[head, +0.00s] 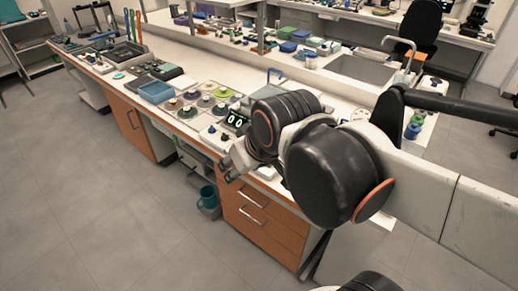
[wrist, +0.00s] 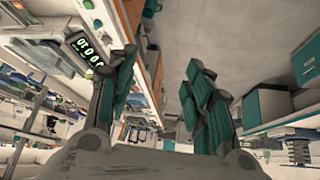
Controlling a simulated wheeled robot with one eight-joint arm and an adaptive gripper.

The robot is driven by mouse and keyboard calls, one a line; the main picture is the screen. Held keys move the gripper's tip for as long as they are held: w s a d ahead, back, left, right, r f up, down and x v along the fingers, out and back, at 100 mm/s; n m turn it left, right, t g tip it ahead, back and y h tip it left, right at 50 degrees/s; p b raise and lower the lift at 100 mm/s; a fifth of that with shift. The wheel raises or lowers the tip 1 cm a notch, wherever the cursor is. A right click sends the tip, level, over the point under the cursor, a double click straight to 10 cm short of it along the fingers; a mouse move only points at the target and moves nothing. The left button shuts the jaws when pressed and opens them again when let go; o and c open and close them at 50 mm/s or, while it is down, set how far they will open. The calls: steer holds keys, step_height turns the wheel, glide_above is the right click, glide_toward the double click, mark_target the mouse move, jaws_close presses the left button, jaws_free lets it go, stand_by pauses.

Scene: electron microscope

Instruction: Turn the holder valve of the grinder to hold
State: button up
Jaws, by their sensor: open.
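A device with a green digital display (head: 236,120) stands near the bench's front edge, partly behind my arm. I cannot tell for sure that it is the grinder. Its display also shows in the wrist view (wrist: 84,49), at the left, outside my fingers. No holder valve can be made out in either view. My gripper (head: 229,167) is at the front edge of the bench, beside the device and above the orange drawers. In the wrist view my gripper (wrist: 162,72) is open, its teal finger pads wide apart with nothing between them.
The white bench (head: 215,65) runs to the far left. Trays of round discs (head: 200,99) and a blue bin (head: 156,92) lie left of the device. Orange drawers (head: 262,215) stand below the bench. A sink (head: 362,69) is behind. The grey floor (head: 110,200) in front is clear.

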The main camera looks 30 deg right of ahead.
steer(key=w+r+n+g+y+p, duration=0.1)
steer(key=w+r+n+p, duration=0.15)
steer(key=w, duration=0.95)
steer(key=w+d+f+n+g+y, duration=0.1)
steer(key=w+d+f+n, duration=0.2)
steer(key=w+d, duration=0.3)
steer(key=w+d+f+n+g, duration=0.25)
steer(key=w+d+f, duration=0.2)
steer(key=d, duration=0.25)
steer(key=w+d+f+n+y, duration=0.2)
steer(key=w+d+f+n, duration=0.2)
steer(key=d+f, duration=0.75)
steer(key=b+x, duration=0.1)
steer(key=x, duration=0.2)
steer(key=b+x, duration=0.2)
steer(key=x, duration=0.2)
steer(key=b+x, duration=0.2)
steer(key=x, duration=0.2)
steer(key=shift+d+f, duration=0.3)
steer(key=shift+d, duration=0.05)
steer(key=shift+c, duration=0.6)
steer(key=c, duration=0.9)
